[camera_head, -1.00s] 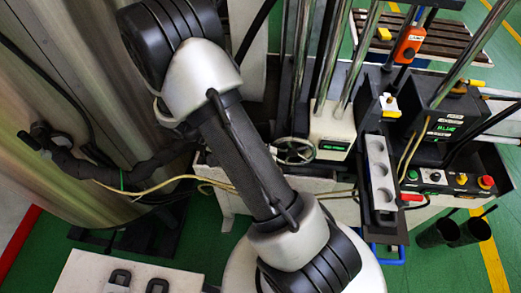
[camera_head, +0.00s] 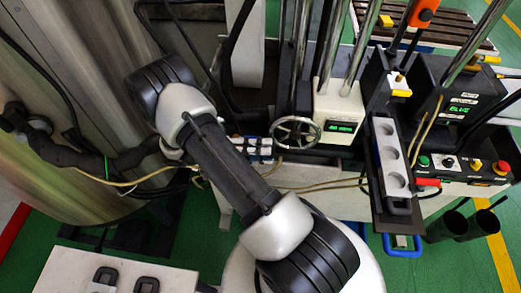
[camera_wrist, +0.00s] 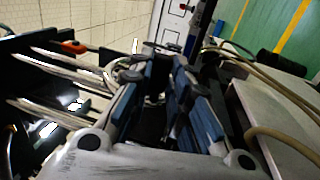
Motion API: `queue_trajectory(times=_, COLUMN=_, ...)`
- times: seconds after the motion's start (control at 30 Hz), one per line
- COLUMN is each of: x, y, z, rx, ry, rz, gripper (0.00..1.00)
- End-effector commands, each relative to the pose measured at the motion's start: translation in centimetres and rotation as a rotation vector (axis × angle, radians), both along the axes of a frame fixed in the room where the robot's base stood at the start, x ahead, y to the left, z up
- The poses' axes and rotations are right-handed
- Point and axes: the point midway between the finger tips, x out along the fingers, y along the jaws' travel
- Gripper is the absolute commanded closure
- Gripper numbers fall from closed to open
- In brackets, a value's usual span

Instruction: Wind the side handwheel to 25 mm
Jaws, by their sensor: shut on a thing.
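In the head view my gripper (camera_head: 258,148) is at the left side of the wheel, partly hidden by my arm. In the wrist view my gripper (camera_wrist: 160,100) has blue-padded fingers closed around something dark. It appears to be the wheel's handle, mostly hidden between the pads.
A grey tray with round cavities (camera_head: 390,160) stands right of the wheel. A control panel (camera_head: 460,165) with coloured buttons is further right. Two black cylinders (camera_head: 460,225) stand on the floor. Cables (camera_head: 130,184) hang left of my arm. Metal columns rise behind the wheel.

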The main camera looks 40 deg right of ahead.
Motion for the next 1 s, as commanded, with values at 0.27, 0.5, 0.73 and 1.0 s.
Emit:
queue_trajectory(times=0.27, x=-0.18, y=-0.04, z=-0.32, rx=-0.014, ry=0.016, rz=-0.004, gripper=1.00)
queue_trajectory(times=0.5, x=-0.19, y=-0.04, z=-0.27, rx=-0.014, ry=0.017, rz=-0.005, gripper=1.00)
queue_trajectory(times=0.73, x=-0.15, y=-0.04, z=-0.23, rx=-0.014, ry=0.017, rz=-0.003, gripper=0.69)
queue_trajectory(times=1.0, x=-0.10, y=-0.04, z=-0.19, rx=-0.015, ry=0.018, rz=-0.002, gripper=0.62)
